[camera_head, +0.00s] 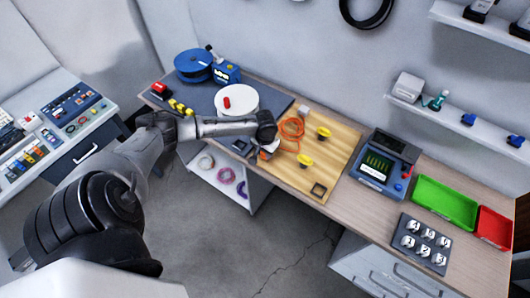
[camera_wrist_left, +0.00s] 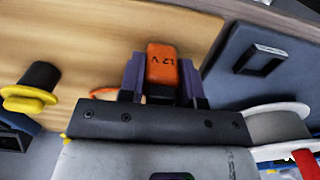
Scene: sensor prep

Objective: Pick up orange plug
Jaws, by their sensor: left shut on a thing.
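The orange plug (camera_wrist_left: 162,64), marked "12 V", is between the two purple fingers of my left gripper (camera_wrist_left: 163,80) in the left wrist view. The gripper is shut on it. In the head view my left gripper (camera_head: 268,147) is over the left edge of the wooden board (camera_head: 318,180), and the plug is mostly hidden there. An orange cable coil (camera_head: 292,128) lies on the board just to the right of the gripper. My right gripper is in neither view.
A white disc (camera_head: 236,100) and a blue spool (camera_head: 193,65) are behind my arm. A blue tester (camera_head: 383,165) and a green tray (camera_head: 445,203) stand right.

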